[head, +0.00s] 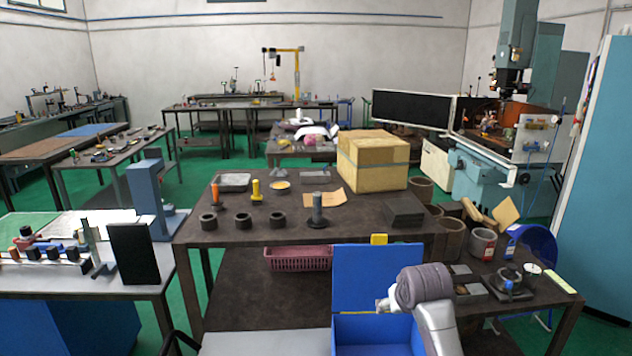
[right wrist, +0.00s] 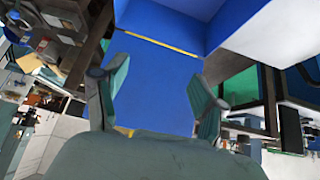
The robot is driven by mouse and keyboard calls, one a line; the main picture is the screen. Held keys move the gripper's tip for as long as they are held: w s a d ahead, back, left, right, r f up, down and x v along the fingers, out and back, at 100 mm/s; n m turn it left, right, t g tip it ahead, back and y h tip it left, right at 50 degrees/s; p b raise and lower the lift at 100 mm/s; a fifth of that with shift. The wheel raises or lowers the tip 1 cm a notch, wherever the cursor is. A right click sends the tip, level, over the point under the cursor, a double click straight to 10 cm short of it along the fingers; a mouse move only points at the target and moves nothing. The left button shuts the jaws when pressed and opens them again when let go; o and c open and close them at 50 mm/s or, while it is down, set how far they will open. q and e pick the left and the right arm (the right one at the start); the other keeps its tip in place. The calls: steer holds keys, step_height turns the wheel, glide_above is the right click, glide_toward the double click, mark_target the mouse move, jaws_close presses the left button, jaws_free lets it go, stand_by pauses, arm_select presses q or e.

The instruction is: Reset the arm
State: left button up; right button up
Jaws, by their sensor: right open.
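My right arm comes up from the bottom in the head view, and its right gripper (head: 383,306) is beside a blue open box (head: 375,274). In the right wrist view the two fingers of the right gripper (right wrist: 155,98) stand apart with nothing between them, and the blue box (right wrist: 160,75) fills the space beyond them. My left gripper does not show in either view. An indexing chuck (head: 509,277) seems to sit on the right-hand table, to the right of my right arm.
A dark table (head: 290,227) ahead holds a large yellow carton (head: 372,165), several dark rings and small tools. A pink basket (head: 297,258) sits on its lower shelf. A bench at left carries a blue stand (head: 150,200) and a black plate (head: 134,254). Green floor shows between tables.

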steer(key=s+f+n+g, duration=0.1)
steer(key=s+f, duration=0.6)
steer(key=s, duration=0.4)
steer(key=s+f+g, duration=0.1)
steer(key=s+f, duration=0.5)
steer(key=s, duration=0.4)
steer(key=s+n+g, duration=0.1)
steer(key=s+g, duration=0.1)
steer(key=s, duration=1.8)
step_height(320, 180, down, 29)
steer(key=g+b, duration=0.1)
steer(key=b, duration=0.3)
steer(key=s+d+f+b, duration=0.1)
steer(key=s+f+b, duration=0.1)
steer(key=s+f, duration=0.6)
steer(key=s+d+f+g+b, duration=0.1)
steer(key=s+f+b, duration=0.1)
steer(key=s+f, duration=0.7)
step_height(320, 180, down, 5)
steer(key=shift+s+d+f, duration=0.1)
steer(key=shift+s+d, duration=0.15)
steer(key=shift+s, duration=0.05)
